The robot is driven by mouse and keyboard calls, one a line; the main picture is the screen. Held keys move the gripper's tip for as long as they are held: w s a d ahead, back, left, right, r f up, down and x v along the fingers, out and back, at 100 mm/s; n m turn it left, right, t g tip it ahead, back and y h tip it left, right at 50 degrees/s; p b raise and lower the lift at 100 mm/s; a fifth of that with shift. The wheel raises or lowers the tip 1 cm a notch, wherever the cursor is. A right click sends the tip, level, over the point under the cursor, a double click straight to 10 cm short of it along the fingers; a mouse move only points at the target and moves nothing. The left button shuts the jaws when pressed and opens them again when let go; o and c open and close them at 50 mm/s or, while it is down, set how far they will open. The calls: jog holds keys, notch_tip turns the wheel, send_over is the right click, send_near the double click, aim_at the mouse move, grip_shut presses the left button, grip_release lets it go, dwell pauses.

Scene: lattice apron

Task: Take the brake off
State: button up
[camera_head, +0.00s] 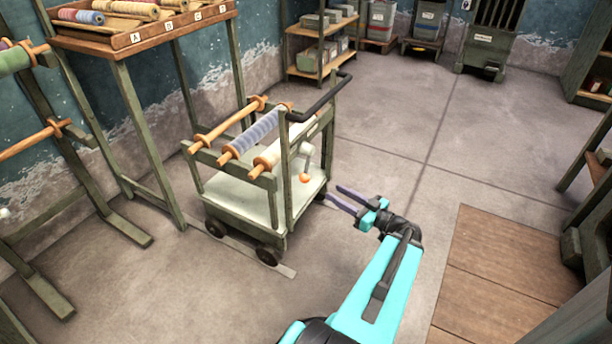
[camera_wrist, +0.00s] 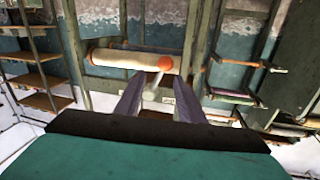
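The wheeled cart (camera_head: 265,190) stands left of centre in the head view, with a dark push handle (camera_head: 322,98) at its right end. A pale lever (camera_head: 306,153) with an orange knob (camera_head: 305,177) hangs at the cart's near right side, inside the posts; I take it for the brake lever. In the wrist view, the orange knob (camera_wrist: 164,63) and pale lever (camera_wrist: 151,90) lie ahead, roughly between the finger lines. My gripper (camera_head: 335,195) is open and empty, pointing at the cart from the right. It seems apart from the lever; the exact gap is unclear.
The cart carries rolls on orange-ended rods, including a cream roll (camera_wrist: 125,60). Its green posts (camera_head: 286,175) stand close to the lever. A wooden rack (camera_head: 145,40) stands behind left. A wooden floor panel (camera_head: 500,270) lies to the right. The floor (camera_head: 400,150) behind my arm is clear.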

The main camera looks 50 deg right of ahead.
aim_at(307, 177)
jog(key=shift+o, duration=1.2)
jog(key=shift+w+a, duration=0.1)
jog(key=shift+w+a+b, duration=0.15)
jog(key=shift+w+b, duration=0.4)
jog(key=shift+w, duration=2.95)
jog(key=shift+w+a+b, duration=0.15)
jog(key=shift+w+b, duration=0.35)
jog(key=shift+w, duration=2.95)
grip_shut()
jog(key=shift+s+d, duration=0.1)
